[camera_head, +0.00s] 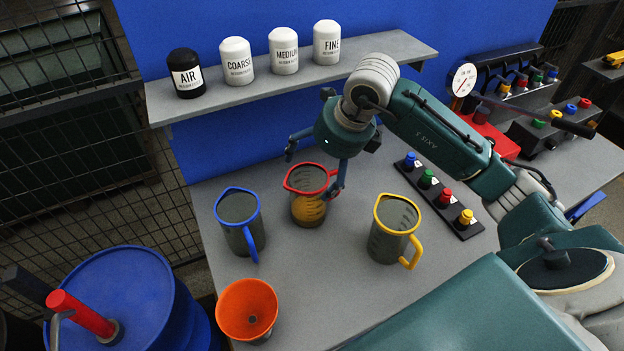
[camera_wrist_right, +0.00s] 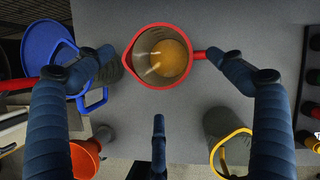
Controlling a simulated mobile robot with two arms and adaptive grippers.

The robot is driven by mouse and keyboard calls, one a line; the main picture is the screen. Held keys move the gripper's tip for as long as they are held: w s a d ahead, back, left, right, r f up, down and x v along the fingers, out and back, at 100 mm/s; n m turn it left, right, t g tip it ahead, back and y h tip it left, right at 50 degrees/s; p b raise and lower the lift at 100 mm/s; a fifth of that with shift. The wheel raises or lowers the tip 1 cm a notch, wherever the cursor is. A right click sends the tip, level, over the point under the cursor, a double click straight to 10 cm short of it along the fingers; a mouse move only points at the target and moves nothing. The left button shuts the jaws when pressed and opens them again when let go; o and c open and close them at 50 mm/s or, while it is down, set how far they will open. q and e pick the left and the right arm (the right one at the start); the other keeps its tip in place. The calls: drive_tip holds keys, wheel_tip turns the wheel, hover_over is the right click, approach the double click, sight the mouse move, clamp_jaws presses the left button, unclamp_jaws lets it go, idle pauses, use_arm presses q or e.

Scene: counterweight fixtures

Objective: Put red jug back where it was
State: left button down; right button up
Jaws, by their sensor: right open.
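The red-rimmed jug (camera_head: 309,205) stands upright on the grey table, with orange-yellow contents in its lower part. In the right wrist view the same jug (camera_wrist_right: 162,57) is seen from above, its red handle pointing right. My right gripper (camera_head: 316,168) is open just above the jug. Its fingers are spread on either side of the rim, and one fingertip overlaps the end of the handle in the wrist view. I cannot tell whether it touches. My left gripper is not in view.
A blue-rimmed jug (camera_head: 240,220) stands left of the red one, a yellow-rimmed jug (camera_head: 388,235) right. An orange funnel (camera_head: 247,310) is at the front. A shelf (camera_head: 205,104) with labelled containers runs behind. A rack of coloured knobs (camera_head: 440,200) lies right.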

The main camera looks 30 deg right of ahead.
drive_tip(key=v, duration=0.5)
drive_tip(key=shift+r+b, duration=0.2)
drive_tip(key=shift+b, duration=0.2)
